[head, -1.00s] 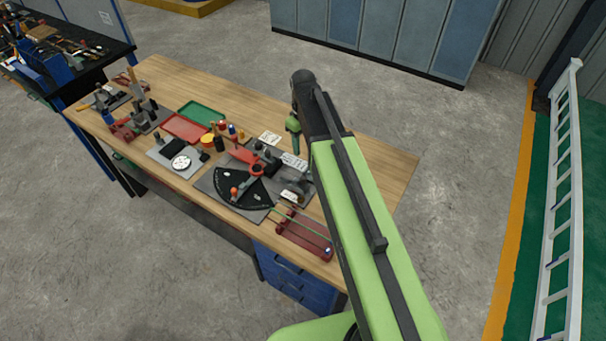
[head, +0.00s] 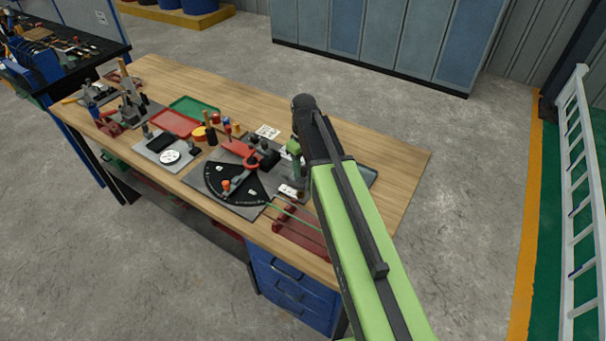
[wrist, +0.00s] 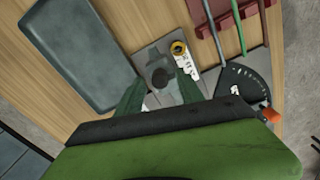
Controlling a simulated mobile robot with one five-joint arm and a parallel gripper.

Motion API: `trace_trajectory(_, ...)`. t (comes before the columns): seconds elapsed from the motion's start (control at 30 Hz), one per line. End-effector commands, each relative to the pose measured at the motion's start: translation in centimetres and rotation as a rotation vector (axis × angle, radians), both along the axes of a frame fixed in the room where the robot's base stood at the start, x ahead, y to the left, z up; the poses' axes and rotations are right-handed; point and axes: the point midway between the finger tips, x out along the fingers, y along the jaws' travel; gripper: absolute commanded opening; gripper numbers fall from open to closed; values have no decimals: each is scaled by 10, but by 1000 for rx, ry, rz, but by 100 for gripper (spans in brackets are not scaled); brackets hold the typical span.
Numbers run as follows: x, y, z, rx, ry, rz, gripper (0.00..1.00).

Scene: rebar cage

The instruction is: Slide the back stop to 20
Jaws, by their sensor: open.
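In the wrist view a dark grey block with a rounded knob (wrist: 159,76), which looks like the back stop, sits on a grey plate (wrist: 148,52). My gripper (wrist: 160,97) is open, its two green fingers either side of the block's near part. I cannot tell whether they touch it. A white label (wrist: 185,66) lies beside the block; its marks are too small to read. In the head view my gripper (head: 298,178) is low over the right part of the bender plate (head: 240,210), and my arm hides the stop there.
A black dial (wrist: 243,84) with an orange knob (wrist: 271,115) lies right of my gripper in the wrist view. A red rack (wrist: 232,14) holds rods. A grey tray (wrist: 80,52) lies to the left. Bare wooden bench (head: 395,160) shows at the right.

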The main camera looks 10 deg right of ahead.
Motion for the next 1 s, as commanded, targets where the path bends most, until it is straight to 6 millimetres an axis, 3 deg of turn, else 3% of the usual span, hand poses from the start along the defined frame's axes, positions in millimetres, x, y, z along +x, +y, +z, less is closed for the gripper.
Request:
trace_trajectory(0.2,0,0,1,0,0,0,42)
trace_trajectory(0.53,0,-1,1,0,0,-1,0)
trace_trajectory(1.0,0,-1,1,1,1,-2,0)
